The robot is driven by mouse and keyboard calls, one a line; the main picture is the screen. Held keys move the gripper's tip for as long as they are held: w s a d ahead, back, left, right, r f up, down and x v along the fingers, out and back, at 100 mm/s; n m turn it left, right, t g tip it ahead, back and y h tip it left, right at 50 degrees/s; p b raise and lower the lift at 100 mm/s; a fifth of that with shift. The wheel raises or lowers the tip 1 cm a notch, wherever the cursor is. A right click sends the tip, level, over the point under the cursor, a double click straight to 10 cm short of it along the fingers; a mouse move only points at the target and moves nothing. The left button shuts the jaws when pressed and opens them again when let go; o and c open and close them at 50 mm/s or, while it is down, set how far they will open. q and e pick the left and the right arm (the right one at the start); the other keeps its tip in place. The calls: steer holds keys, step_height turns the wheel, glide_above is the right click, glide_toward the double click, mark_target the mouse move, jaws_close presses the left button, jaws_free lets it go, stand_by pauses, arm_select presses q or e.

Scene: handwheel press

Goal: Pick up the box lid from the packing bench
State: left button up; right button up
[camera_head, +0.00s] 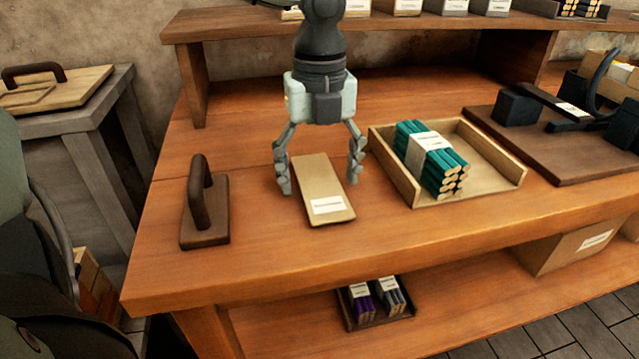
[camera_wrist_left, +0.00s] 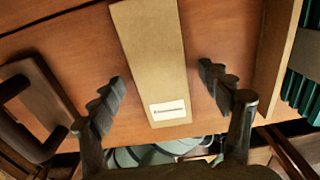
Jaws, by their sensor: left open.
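The box lid (camera_head: 318,184) is a flat tan rectangle with a white label near its front end, lying on the wooden packing bench (camera_head: 270,258). My left gripper (camera_head: 320,186) is open, pointing down over the lid, with one finger on each side of it. In the left wrist view the lid (camera_wrist_left: 152,60) runs between the two fingers of the gripper (camera_wrist_left: 165,95), with a gap on both sides. I cannot tell how far the fingertips are above the bench. My right gripper does not show.
A dark block with a curved handle (camera_head: 203,210) stands left of the lid. A shallow tray (camera_head: 490,160) holding a banded bundle of green sticks (camera_head: 430,158) is to the right. A dark board with a clamp-like device (camera_head: 560,140) lies farther right. A raised shelf (camera_head: 400,25) runs behind.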

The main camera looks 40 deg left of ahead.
arm_select(q)
steer(key=c, duration=1.2)
steer(key=shift+r, duration=0.1)
